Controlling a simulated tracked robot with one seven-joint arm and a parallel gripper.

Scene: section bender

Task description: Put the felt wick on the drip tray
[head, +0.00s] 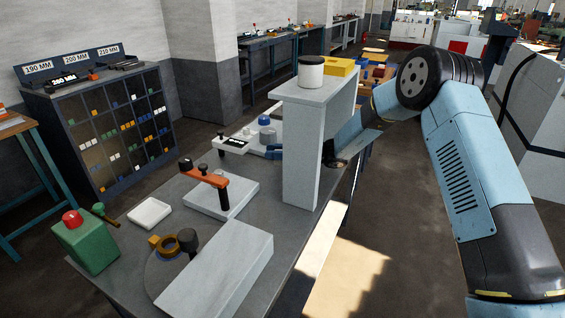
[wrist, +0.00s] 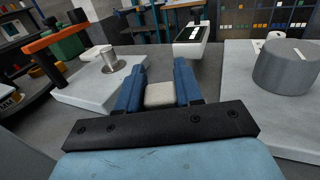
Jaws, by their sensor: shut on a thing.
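The felt wick (wrist: 159,94) is a small off-white block between the blue fingers of my gripper (wrist: 157,84) in the wrist view. The fingers are shut on it. In the head view my gripper (head: 275,152) shows only as blue fingertips at the left of a tall grey upright, which hides part of my arm; I cannot make out the wick there. The drip tray, likely the shallow white dish (head: 150,212), lies flat and empty on the grey bench, left of the orange-lever plate. My gripper is apart from it, farther back along the bench.
The tall grey upright (head: 303,155) stands beside my arm, with a white jar (head: 311,71) on top. The orange lever (head: 205,174) rises between my gripper and the dish. A green box (head: 86,240) with a red button stands at the front left. A grey cylinder (wrist: 287,66) stands at right.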

